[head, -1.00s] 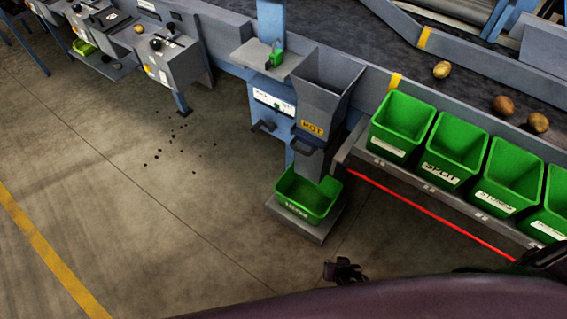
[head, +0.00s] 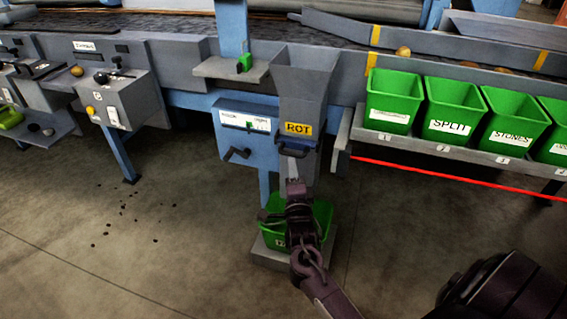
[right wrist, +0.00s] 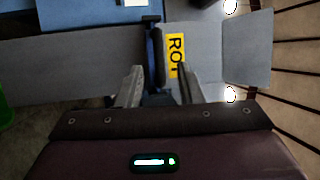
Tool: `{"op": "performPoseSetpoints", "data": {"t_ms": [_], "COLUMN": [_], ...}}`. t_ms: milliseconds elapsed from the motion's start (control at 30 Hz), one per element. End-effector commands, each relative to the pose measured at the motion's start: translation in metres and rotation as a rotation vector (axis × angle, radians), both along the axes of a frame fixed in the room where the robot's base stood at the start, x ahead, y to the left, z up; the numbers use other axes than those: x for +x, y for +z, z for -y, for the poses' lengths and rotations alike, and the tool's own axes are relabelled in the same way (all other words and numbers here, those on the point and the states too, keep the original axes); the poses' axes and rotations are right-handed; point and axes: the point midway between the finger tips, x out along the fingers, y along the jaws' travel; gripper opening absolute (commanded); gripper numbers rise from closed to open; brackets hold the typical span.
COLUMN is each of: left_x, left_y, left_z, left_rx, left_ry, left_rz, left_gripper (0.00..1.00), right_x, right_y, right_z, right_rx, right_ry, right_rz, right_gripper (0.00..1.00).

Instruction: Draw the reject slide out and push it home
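The grey reject chute (head: 306,95) carries a yellow ROT label (head: 298,129), which also shows in the right wrist view (right wrist: 175,55). Below the label is a dark bar handle (head: 296,147) on the front of the chute. My right gripper (head: 294,170) is just below and in front of this handle. In the right wrist view, its fingers (right wrist: 158,75) are open, one on each side of the dark handle (right wrist: 157,50) in the picture. Contact cannot be told. How far the slide stands out cannot be told. My left gripper is not in view.
A green bin (head: 325,215) stands on a grey base under the chute, partly hidden by my right arm. A blue box (head: 245,130) with a black crank (head: 235,153) is left of it. Green bins (head: 452,108) line a shelf at right. The left floor is open.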

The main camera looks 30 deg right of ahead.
Motion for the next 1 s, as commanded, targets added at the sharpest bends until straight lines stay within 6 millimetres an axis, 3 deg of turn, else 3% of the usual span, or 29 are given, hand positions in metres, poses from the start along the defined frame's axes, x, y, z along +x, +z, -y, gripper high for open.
{"op": "performPoseSetpoints", "data": {"t_ms": [367,733,1000], "left_x": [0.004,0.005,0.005], "left_y": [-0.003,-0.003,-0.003], "left_z": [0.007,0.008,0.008], "left_rx": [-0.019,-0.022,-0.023], "left_ry": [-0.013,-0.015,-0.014], "left_rz": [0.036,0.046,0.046], "left_gripper": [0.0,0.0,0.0], "right_x": [0.05,0.057,0.057], "right_y": [0.01,0.01,0.01], "right_z": [0.025,0.028,0.028], "right_rx": [-0.003,-0.001,-0.002], "right_ry": [0.0,0.0,0.001], "right_rz": [-0.001,-0.004,-0.004], "right_gripper": [0.34,0.34,0.01]}}
